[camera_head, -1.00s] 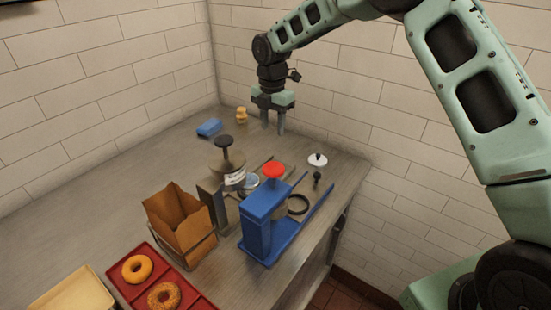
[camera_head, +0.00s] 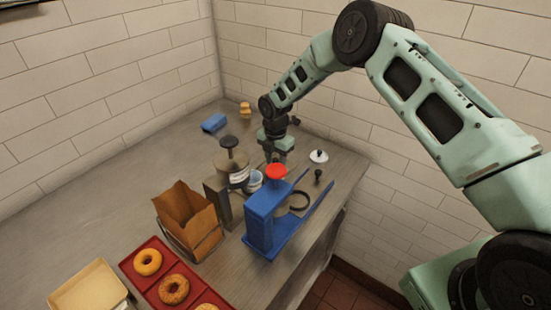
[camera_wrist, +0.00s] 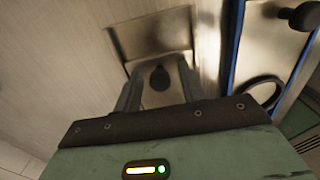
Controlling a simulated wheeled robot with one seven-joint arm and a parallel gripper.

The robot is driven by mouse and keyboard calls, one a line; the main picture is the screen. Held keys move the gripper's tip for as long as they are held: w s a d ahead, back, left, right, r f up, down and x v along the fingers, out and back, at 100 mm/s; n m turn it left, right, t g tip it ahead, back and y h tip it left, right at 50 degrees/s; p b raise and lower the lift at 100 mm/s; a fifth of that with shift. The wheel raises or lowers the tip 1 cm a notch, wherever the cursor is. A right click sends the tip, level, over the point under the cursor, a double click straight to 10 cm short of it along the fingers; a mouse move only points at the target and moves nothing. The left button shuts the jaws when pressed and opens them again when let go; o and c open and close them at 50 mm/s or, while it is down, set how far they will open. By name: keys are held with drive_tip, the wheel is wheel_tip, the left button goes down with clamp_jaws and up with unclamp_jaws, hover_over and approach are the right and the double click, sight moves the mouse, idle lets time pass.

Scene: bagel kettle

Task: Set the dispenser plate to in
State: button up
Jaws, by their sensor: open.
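A grey metal dispenser (camera_head: 232,172) with a black top knob stands on the counter. A blue dispenser (camera_head: 262,225) with a red top knob stands in front of it; its rails run back to the right, with a dark ring and a black knob (camera_head: 318,175) near their far end. Contact cannot be told. The plate's other end is hidden.
A brown paper bag (camera_head: 188,218) in a wire holder stands left of the dispensers. A red tray (camera_head: 157,293) holds doughnuts in front. A blue block (camera_head: 214,123) and a yellow object (camera_head: 246,109) lie at the back left. A white lid (camera_head: 318,156) sits behind the blue rails.

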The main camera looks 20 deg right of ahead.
sight(261, 172)
clamp_jaws()
drive_tip(key=s+a, duration=0.1)
drive_tip(key=a, duration=0.1)
drive_tip(key=s+a+b, duration=0.1)
drive_tip(key=a, duration=0.1)
drive_tip(key=s+a, duration=0.2)
drive_tip(key=shift+s+b, duration=0.1)
drive_tip(key=shift+b, duration=0.3)
unclamp_jaws()
drive_tip(key=shift+s+r, duration=0.1)
